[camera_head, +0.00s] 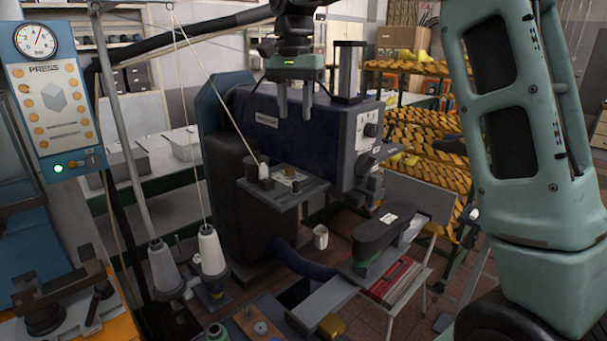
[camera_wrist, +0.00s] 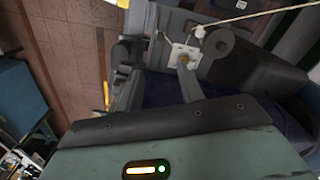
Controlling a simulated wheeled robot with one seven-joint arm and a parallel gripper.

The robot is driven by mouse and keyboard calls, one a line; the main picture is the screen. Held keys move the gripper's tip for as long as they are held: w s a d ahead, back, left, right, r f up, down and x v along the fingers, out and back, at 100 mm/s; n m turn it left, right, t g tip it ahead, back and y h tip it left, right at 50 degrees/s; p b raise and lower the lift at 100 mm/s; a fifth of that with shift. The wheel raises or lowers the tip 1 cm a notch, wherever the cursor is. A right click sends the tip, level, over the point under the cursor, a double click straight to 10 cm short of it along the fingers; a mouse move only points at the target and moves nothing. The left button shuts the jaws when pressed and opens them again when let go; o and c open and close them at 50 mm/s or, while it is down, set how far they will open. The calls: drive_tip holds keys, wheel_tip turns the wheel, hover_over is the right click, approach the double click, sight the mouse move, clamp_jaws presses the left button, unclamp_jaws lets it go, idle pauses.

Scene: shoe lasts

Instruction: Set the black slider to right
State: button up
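My gripper (camera_head: 295,112) hangs above the dark sewing machine's small worktable, with its two grey fingers apart and nothing between them. In the wrist view its fingers (camera_wrist: 160,88) are also spread. I cannot single out a black slider for certain. A light metal plate (camera_head: 290,181) with a small brass-coloured part lies on the worktable, below my gripper; the plate also shows beyond the fingertips in the wrist view (camera_wrist: 180,54). The press panel (camera_head: 55,95) at the left has a gauge, a lit green lamp (camera_head: 58,169) and a small dark control (camera_head: 92,160).
The blue machine body (camera_head: 270,123) stands close behind and right of my gripper. A thread runs down to the worktable. Thread cones (camera_head: 211,252) stand at lower left. A black shoe-shaped piece (camera_head: 385,233) sits at right. Shelves of yellow lasts (camera_head: 420,125) stand behind.

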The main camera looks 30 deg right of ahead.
sight(296, 183)
drive_tip(key=shift+m, duration=0.3)
wheel_tip(296, 183, down, 18)
drive_tip(key=p, duration=0.5)
drive_tip(key=shift+r, duration=0.25)
drive_tip(key=shift+c, duration=0.4)
